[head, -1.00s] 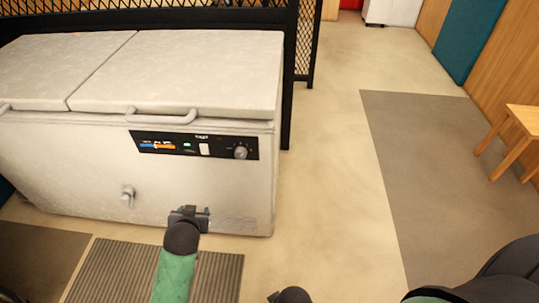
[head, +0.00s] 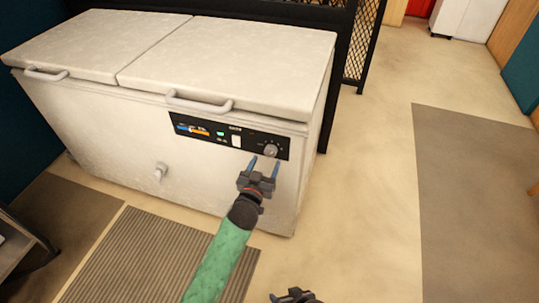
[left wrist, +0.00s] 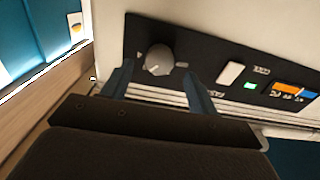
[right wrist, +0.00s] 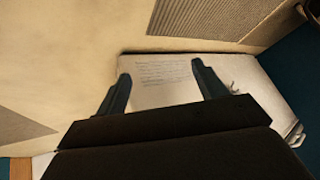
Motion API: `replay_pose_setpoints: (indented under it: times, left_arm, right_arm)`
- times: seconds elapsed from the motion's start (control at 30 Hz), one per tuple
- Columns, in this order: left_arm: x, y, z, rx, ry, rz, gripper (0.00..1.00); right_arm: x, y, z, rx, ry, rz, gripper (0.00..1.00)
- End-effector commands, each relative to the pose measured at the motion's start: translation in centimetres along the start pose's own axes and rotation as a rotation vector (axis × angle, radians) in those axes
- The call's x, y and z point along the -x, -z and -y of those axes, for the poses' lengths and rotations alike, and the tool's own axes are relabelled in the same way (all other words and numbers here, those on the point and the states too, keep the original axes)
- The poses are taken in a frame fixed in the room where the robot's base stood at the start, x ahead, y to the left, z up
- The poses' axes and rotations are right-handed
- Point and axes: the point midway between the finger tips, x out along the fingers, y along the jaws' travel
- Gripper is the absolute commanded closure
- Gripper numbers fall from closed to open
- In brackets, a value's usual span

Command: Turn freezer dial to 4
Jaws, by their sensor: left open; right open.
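The white chest freezer (head: 110,115) stands at the left of the head view with both lids shut. Its black control panel (head: 204,131) carries a grey round dial (head: 271,150) at the right end. The dial also shows in the left wrist view (left wrist: 158,60), ahead of and between my fingers; its number marks are too small to read. My left gripper (head: 264,164) is open, just in front of and below the dial, with nothing between its fingers. My right gripper (head: 292,297) is open and empty, low at the bottom edge; the freezer's side shows beyond it in the right wrist view.
A lid handle (head: 199,101) juts out above the panel, and a drain tap (head: 160,172) sticks out lower left. A ribbed mat (head: 150,262) lies before the freezer. A black mesh fence (head: 364,40) stands behind.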

Motion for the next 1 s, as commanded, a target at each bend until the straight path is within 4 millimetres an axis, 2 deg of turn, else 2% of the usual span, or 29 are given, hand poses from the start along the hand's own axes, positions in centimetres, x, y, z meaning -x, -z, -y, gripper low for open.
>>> replay_pose_setpoints:
  times: [0.1,0.3,0.47,0.73,0.77,0.9,1.0]
  left_arm:
    - [-1.8,0.1,0.0,-0.001,0.0,0.0,0.41]
    - [-3.9,0.0,0.0,-0.001,0.0,0.001,0.41]
    - [-4.6,0.0,0.0,-0.002,0.0,0.001,0.41]
    - [-4.7,-0.1,0.0,-0.001,0.0,0.002,0.41]
    - [-4.7,-0.1,0.0,-0.001,0.0,0.002,0.43]
    - [-4.7,-0.1,0.0,-0.001,0.0,0.002,0.7]
    - [-4.7,-0.1,0.0,-0.001,0.0,0.002,0.85]
  right_arm:
    - [0.5,0.4,0.1,0.0,0.001,0.006,0.3]
    - [1.1,0.8,0.3,0.001,0.002,0.014,0.3]
    - [1.4,1.0,0.4,0.001,0.003,0.015,0.3]
    - [1.4,0.9,0.4,0.001,0.004,0.016,0.3]
    - [1.4,0.9,0.4,0.001,0.004,0.017,0.3]
    - [1.4,0.9,0.4,0.001,0.004,0.017,0.3]
    - [1.4,0.9,0.4,0.001,0.003,0.018,0.3]
